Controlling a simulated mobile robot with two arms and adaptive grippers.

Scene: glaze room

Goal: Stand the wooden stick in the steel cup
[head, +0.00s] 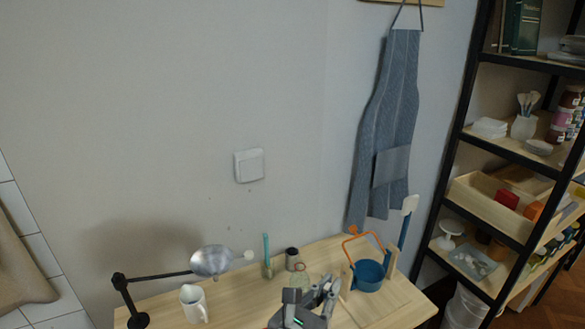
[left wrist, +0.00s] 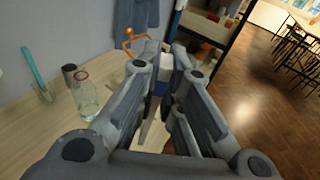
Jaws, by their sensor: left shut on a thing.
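My left gripper (head: 318,292) is low in the middle of the head view, over the table's front part. It also fills the left wrist view (left wrist: 166,72), shut on a pale, narrow piece (left wrist: 152,130) that looks like the wooden stick. The fingers hide much of it, so its full length and tilt cannot be told. A small dark grey cup (head: 293,258), which seems to be the steel cup, stands upright at the back of the table, left of the gripper. It shows in the left wrist view (left wrist: 70,73) too, apart from the gripper. My right gripper is out of view.
A clear glass bottle (left wrist: 86,98) stands between cup and gripper. A glass holder with a teal stick (head: 267,258), a lamp (head: 211,261) and a white jug (head: 193,303) are to the left. A blue pot (head: 369,276) stands right. Shelves (head: 490,145) rise beyond the table.

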